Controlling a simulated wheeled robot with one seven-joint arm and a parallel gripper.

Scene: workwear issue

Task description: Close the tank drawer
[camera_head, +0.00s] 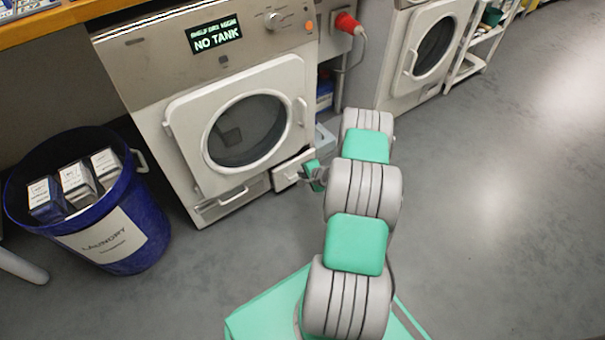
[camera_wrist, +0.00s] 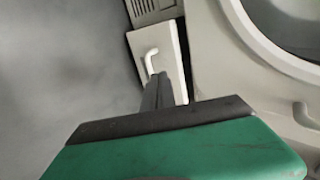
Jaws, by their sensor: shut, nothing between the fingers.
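The dryer (camera_head: 150,90) stands at centre left with its round door shut and its display (camera_head: 216,37) reading "NO TANK". The tank drawer (camera_head: 287,172) is a pale front low at the machine's right corner. It appears to stand out from the machine's face; how far is hard to tell. In the wrist view, the drawer front (camera_wrist: 172,42) carries a white bent handle (camera_wrist: 150,62). My gripper (camera_head: 308,177) is shut and empty at the drawer's right. In the wrist view its fingertips (camera_wrist: 158,78) are just below the handle; contact cannot be told.
A blue laundry bin (camera_head: 145,215) holding several boxes stands left of the dryer. A second machine (camera_head: 385,60) and a white shelf trolley (camera_head: 480,50) stand to the right. A red plug (camera_head: 347,23) is on the wall between the machines. The grey floor at right is clear.

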